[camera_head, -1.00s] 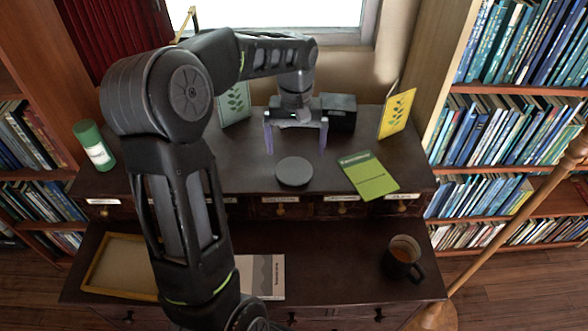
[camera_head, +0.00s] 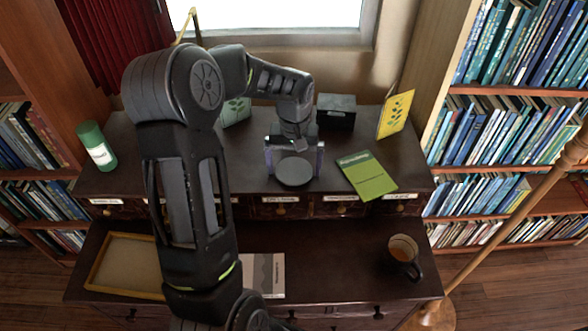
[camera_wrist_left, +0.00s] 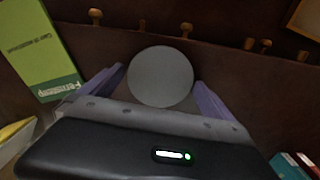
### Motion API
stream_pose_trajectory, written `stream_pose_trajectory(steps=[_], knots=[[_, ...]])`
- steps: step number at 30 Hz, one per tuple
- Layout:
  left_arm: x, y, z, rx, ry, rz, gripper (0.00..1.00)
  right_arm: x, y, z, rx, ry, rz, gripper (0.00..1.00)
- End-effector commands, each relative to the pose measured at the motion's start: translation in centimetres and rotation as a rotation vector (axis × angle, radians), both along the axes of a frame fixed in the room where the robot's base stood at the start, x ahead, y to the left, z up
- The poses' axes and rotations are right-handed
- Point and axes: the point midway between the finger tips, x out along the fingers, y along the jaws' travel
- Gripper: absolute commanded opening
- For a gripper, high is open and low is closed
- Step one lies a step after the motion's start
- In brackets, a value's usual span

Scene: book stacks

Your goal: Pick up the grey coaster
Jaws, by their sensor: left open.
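The grey coaster (camera_head: 294,172) is a round flat disc on the upper level of the dark desk, near its front edge. In the left wrist view the coaster (camera_wrist_left: 161,77) lies between and a little beyond the purple fingers. My left gripper (camera_head: 294,170) is open, with one finger on each side of the coaster. It also shows in the left wrist view (camera_wrist_left: 160,90). Whether the fingers touch the coaster cannot be told. My right gripper is not in view.
A green booklet (camera_head: 366,176) lies to the right of the coaster. A black box (camera_head: 336,112) and a yellow card (camera_head: 396,114) stand behind. A green cylinder (camera_head: 96,146) stands at the left. A mug (camera_head: 401,256), a framed tray (camera_head: 90,284) and a grey booklet (camera_head: 268,276) are on the lower level.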

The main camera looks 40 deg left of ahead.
Motion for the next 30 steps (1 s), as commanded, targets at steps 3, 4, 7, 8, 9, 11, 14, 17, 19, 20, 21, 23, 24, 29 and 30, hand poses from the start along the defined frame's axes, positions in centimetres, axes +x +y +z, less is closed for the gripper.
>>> stream_pose_trajectory(steps=[3, 4, 7, 8, 9, 11, 14, 17, 19, 20, 21, 23, 24, 29, 30], knots=[[0.0, 0.01, -0.01, 0.001, -0.001, 0.0, 1.0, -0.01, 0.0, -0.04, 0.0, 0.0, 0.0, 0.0], [0.0, 0.01, -0.01, 0.001, -0.001, 0.0, 1.0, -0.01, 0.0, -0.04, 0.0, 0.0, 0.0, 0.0], [0.0, 0.01, 0.0, 0.001, -0.001, 0.0, 1.0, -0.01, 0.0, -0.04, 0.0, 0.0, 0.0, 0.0], [0.0, 0.02, 0.0, 0.001, -0.001, 0.0, 1.0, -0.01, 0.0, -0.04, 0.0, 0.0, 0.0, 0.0], [0.0, 0.03, 0.01, 0.001, -0.001, 0.0, 1.0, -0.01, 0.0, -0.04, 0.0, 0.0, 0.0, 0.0], [0.0, 0.03, 0.01, 0.001, -0.001, 0.0, 1.0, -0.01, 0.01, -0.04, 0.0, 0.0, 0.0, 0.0], [0.0, 0.03, 0.02, 0.001, -0.001, 0.0, 1.0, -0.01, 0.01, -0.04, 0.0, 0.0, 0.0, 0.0], [0.0, 0.03, 0.02, 0.001, -0.001, 0.0, 0.98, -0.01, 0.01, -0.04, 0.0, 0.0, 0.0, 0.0], [0.0, 0.04, 0.03, 0.001, -0.001, 0.0, 0.92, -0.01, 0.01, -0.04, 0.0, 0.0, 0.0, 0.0], [0.0, 0.04, 0.03, 0.001, -0.001, 0.0, 0.89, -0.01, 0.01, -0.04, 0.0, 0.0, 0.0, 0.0], [0.0, 0.04, 0.03, 0.001, -0.001, 0.0, 0.86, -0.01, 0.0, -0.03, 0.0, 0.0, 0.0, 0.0], [0.0, 0.04, 0.03, 0.001, -0.001, 0.0, 0.81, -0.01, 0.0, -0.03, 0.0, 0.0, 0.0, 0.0], [0.0, 0.04, 0.03, 0.001, -0.001, 0.0, 0.78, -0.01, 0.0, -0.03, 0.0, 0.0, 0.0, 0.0], [0.0, 0.03, 0.03, 0.001, -0.001, 0.0, 0.65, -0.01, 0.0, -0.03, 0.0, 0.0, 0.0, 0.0], [0.0, 0.03, 0.03, 0.001, -0.001, 0.0, 0.62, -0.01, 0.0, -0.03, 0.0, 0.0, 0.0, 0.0]])
